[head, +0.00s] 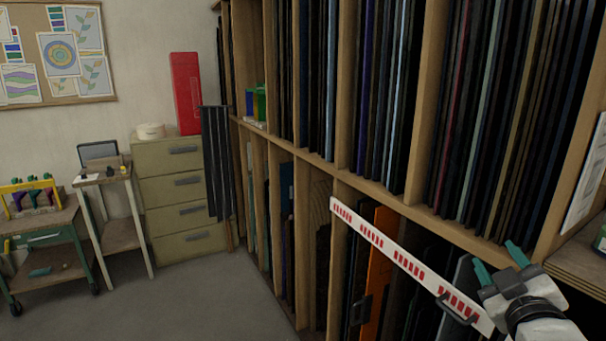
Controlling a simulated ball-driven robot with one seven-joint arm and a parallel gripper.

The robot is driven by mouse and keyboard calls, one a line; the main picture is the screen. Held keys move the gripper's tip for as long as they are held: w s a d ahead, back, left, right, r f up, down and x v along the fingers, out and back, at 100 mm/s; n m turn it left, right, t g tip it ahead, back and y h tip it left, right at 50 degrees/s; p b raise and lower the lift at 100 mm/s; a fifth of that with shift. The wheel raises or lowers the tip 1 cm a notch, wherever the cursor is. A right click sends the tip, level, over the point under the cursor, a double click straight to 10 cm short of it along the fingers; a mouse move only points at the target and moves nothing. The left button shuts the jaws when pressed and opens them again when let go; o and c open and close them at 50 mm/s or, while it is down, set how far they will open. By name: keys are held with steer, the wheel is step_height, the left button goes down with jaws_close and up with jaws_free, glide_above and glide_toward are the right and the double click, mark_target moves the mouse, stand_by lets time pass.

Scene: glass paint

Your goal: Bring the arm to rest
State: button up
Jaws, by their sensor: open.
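My gripper (500,262) is at the lower right in the head view, at the end of my pale arm. Its two green fingers are spread apart with nothing between them. It is in front of the wooden rack (430,199), close to the right end of a white bar with red marks (395,255). A dark handle (457,309) on the bar is just left of my gripper. I cannot tell whether my gripper touches the bar.
Glass sheets fill the rack's upper and lower slots. A drawer cabinet (180,190) with a red box (185,92) stands at the back. A small stand (115,215) and a green cart (45,245) are at the left. Grey floor (200,300) is clear.

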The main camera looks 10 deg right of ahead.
steer(key=s+a+f+m+g+y, duration=0.1)
steer(key=s+a+f+g+y, duration=0.2)
steer(key=f, duration=0.5)
steer(key=s+a+f+m+g, duration=0.1)
steer(key=s+a+f+g, duration=0.15)
steer(key=s+f, duration=0.4)
steer(key=s+a+f+m+g+y, duration=0.2)
steer(key=s+a+f+g, duration=0.1)
steer(key=f, duration=0.6)
steer(key=s+f+g, duration=0.4)
steer(key=s+f, duration=0.2)
steer(key=s, duration=0.4)
steer(key=s+a+f+m+g, duration=0.1)
steer(key=s+f+g, duration=0.2)
steer(key=s+f, duration=0.3)
steer(key=s, duration=0.3)
steer(key=shift+s+a+f+g+y, duration=0.15)
steer(key=shift+s+a+g+y, duration=0.05)
steer(key=shift+s+g+y, duration=0.2)
